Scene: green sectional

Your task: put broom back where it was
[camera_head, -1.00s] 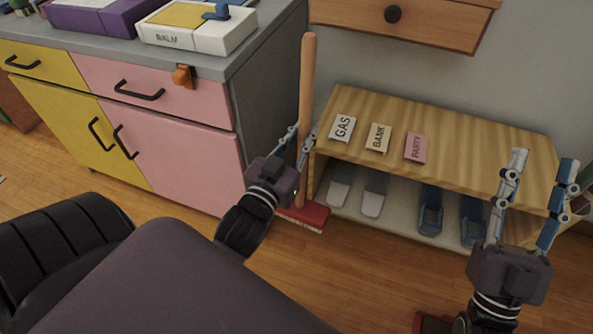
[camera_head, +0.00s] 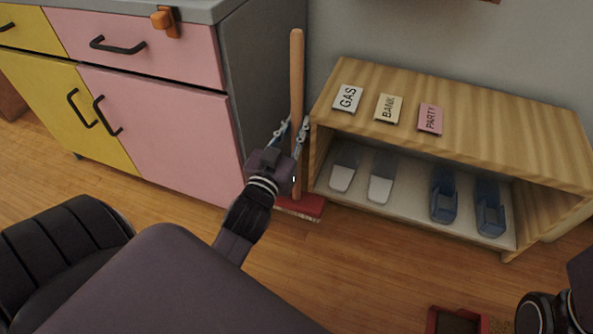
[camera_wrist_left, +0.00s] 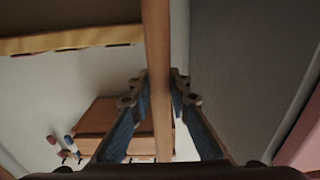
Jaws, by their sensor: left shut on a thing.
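The broom (camera_head: 297,80) stands nearly upright in the gap between the grey-sided cabinet and the wooden shoe bench, its wooden handle rising along the wall. Its red head (camera_head: 301,207) is at the floor. My left gripper (camera_head: 291,134) is shut on the handle, about midway up. In the left wrist view the handle (camera_wrist_left: 157,60) runs between the two fingers (camera_wrist_left: 159,100). My right gripper is out of view; only part of my right arm shows at the lower right edge.
The cabinet (camera_head: 160,140) with pink and yellow fronts is left of the broom. The shoe bench (camera_head: 480,120) is on the right, with cards on top and shoes (camera_head: 380,178) inside. A red dustpan-like thing (camera_head: 457,322) lies on the floor at lower right. The middle floor is clear.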

